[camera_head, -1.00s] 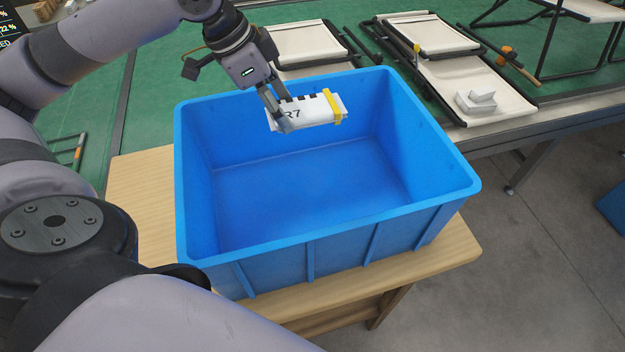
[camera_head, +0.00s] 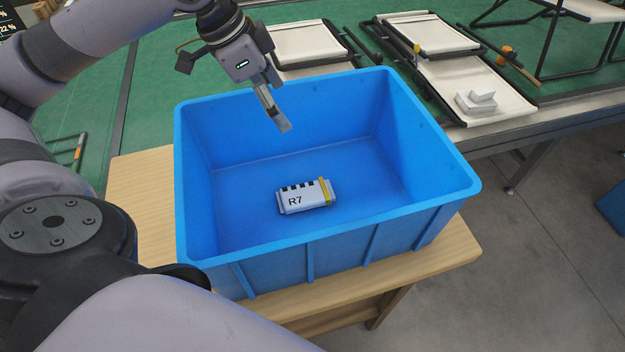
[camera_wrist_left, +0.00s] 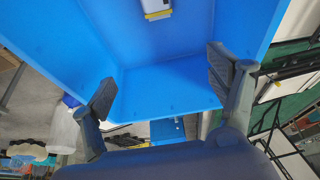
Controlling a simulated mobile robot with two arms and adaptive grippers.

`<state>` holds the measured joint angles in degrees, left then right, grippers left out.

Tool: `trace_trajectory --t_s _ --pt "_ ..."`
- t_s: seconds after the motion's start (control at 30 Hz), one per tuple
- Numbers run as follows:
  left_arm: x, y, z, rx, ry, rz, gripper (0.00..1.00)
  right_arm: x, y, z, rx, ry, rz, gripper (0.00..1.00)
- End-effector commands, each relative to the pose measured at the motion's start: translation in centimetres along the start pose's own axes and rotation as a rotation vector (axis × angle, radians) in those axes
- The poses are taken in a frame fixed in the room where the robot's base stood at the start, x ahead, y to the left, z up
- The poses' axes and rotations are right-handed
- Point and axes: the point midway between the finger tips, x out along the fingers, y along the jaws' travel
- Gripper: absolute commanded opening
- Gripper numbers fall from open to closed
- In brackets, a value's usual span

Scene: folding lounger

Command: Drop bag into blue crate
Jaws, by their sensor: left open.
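The white bag (camera_head: 306,197) marked R7, with a yellow strip and black squares, lies on the floor of the blue crate (camera_head: 330,240). Part of the bag shows at the top of the left wrist view (camera_wrist_left: 157,9). The crate (camera_wrist_left: 165,90) fills much of that view. My left gripper (camera_head: 280,122) is above the far left part of the crate's opening, empty and apart from the bag. In the left wrist view its two fingers (camera_wrist_left: 165,100) are spread wide with nothing between them. My right gripper is not in view.
The crate stands on a wooden table (camera_head: 140,190). Behind it is a green work surface (camera_head: 160,85) with folding lounger frames and pale panels (camera_head: 430,35). A small white block (camera_head: 476,102) sits on a panel at right. Grey floor (camera_head: 560,250) is open at right.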

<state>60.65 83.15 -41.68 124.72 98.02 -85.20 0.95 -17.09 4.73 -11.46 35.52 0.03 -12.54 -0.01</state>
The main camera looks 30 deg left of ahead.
Motion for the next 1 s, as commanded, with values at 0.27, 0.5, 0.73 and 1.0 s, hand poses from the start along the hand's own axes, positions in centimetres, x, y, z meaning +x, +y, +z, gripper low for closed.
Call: trace_trajectory --t_s 0.27,0.5,0.73,1.0 --pt "-6.0 -0.1 -0.1 0.000 0.006 -0.003 0.81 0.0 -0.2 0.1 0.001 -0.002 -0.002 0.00" --pt "-9.7 0.0 -0.1 0.002 0.004 -0.001 0.81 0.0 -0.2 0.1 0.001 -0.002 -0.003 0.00" --pt "-10.7 0.0 0.0 0.002 0.002 0.000 0.81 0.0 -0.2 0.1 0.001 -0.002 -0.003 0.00" --pt "-10.6 0.0 0.0 0.001 0.002 0.000 0.81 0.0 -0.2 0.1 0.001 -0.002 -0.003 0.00"
